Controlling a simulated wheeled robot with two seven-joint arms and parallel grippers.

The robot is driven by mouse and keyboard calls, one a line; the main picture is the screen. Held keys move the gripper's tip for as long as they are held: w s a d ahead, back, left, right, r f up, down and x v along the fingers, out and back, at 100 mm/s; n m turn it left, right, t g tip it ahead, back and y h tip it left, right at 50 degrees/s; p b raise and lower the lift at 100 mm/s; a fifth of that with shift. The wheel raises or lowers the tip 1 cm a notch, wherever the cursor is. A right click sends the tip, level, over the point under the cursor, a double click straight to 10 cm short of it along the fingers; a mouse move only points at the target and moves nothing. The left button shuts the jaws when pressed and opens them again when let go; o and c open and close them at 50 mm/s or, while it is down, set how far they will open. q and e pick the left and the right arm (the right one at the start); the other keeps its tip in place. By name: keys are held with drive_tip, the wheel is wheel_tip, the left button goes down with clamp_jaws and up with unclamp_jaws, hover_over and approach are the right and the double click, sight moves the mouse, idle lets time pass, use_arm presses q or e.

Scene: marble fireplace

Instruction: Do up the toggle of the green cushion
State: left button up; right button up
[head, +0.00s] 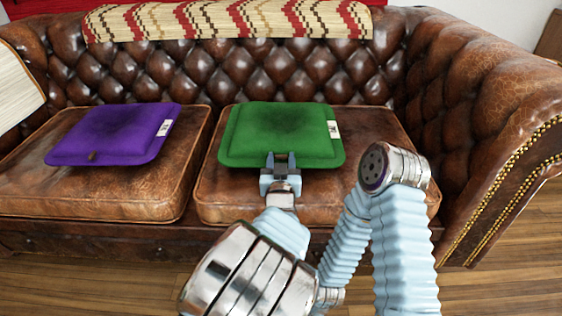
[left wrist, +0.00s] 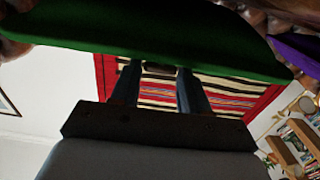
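The green cushion (head: 280,135) lies flat on the right seat of the sofa, with a white tag on its right side. In the left wrist view its dark underside and front edge (left wrist: 150,32) cross the top. My left gripper (head: 281,160) is at the middle of the cushion's front edge, its fingers apart. In the left wrist view a small dark piece, seemingly the toggle (left wrist: 160,70), shows between the fingertips. I cannot tell whether the fingers touch it. The toggle's loop cannot be made out. My right gripper is not in view.
A purple cushion (head: 115,133) with a small toggle at its front lies on the left seat of the brown leather sofa (head: 250,75). A patterned throw (head: 230,20) hangs over the backrest. My other arm links stand at the right.

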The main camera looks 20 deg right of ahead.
use_arm(q)
drive_tip(key=c, duration=0.6)
drive_tip(key=y, duration=0.1)
drive_tip(key=n+y+p, duration=0.1)
drive_tip(key=p, duration=0.1)
drive_tip(key=shift+d+r+n+y, duration=0.25)
drive_tip(key=shift+r+n+y, duration=0.05)
drive_tip(key=shift+n+y, duration=0.1)
drive_tip(key=shift+n+t+y+p, duration=0.3)
drive_tip(key=shift+y+p, duration=0.05)
drive_tip(key=shift+y, duration=0.15)
drive_tip(key=shift+f+n+y, duration=0.15)
drive_tip(key=shift+n+y, duration=0.15)
drive_tip(key=shift+y, duration=0.1)
drive_tip(key=shift+f, duration=0.1)
drive_tip(key=o, duration=1.1)
drive_tip(key=shift+c, duration=0.2)
